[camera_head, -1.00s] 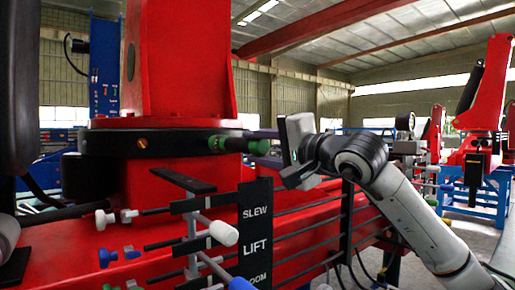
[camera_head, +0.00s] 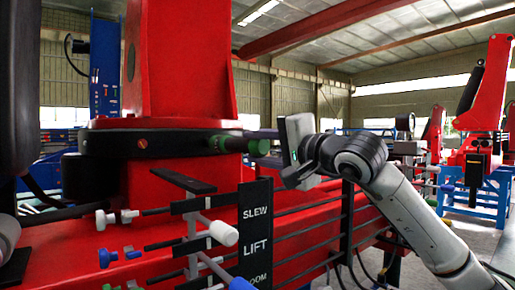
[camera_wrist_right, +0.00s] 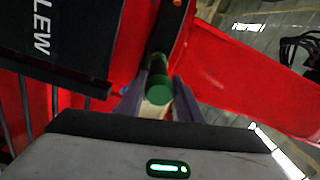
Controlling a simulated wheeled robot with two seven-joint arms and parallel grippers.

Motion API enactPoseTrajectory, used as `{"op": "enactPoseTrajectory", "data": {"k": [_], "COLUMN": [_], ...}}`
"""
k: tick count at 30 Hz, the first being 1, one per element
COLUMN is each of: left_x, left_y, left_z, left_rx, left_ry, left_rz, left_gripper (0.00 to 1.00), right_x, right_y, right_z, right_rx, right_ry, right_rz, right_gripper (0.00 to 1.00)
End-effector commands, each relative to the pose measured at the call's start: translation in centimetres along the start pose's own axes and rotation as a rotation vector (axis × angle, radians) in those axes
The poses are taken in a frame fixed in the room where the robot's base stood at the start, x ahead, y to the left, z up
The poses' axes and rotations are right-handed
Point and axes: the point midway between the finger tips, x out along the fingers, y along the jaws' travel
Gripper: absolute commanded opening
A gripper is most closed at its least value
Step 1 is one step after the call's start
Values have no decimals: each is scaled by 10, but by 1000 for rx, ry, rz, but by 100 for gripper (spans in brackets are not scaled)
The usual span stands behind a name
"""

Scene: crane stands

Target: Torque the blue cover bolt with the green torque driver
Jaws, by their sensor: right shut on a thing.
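The green torque driver (camera_head: 231,144), with a darker shaft, lies level against the black ring at the base of the red column; its green end (camera_head: 258,147) faces right. My right gripper (camera_head: 263,135) reaches it from the right. In the right wrist view the driver's green end (camera_wrist_right: 160,93) sits between my two fingers, which are shut on it. Small blue knobs (camera_head: 106,258) show at lower left on rods; I cannot tell which blue part is the cover bolt. My left gripper is not in view.
A control panel marked SLEW and LIFT (camera_head: 256,240) stands below the driver, with a white-tipped lever (camera_head: 224,233) beside it. Black pipes (camera_head: 310,222) run across the red body to the right. An orange bolt (camera_head: 142,143) sits on the black ring (camera_head: 110,140).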

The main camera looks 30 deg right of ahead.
Motion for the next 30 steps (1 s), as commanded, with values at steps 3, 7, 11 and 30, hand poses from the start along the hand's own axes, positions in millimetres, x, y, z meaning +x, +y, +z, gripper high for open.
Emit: {"op": "enactPoseTrajectory", "data": {"k": [3, 7, 11, 30], "left_x": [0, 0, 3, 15], "left_y": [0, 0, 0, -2], "left_z": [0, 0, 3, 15], "left_rx": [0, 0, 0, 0], "left_ry": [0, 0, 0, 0], "left_rz": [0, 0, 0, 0], "left_gripper": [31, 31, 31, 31], "right_x": [-1, -2, -8, -47], "right_y": [-5, -5, -5, -5], "right_z": [-2, -2, -2, -1], "right_rx": [-1, -1, -1, -2], "right_ry": [3, 3, 4, 4], "right_rz": [-14, -14, -15, -15], "right_gripper": [0, 0, 0, 0]}}
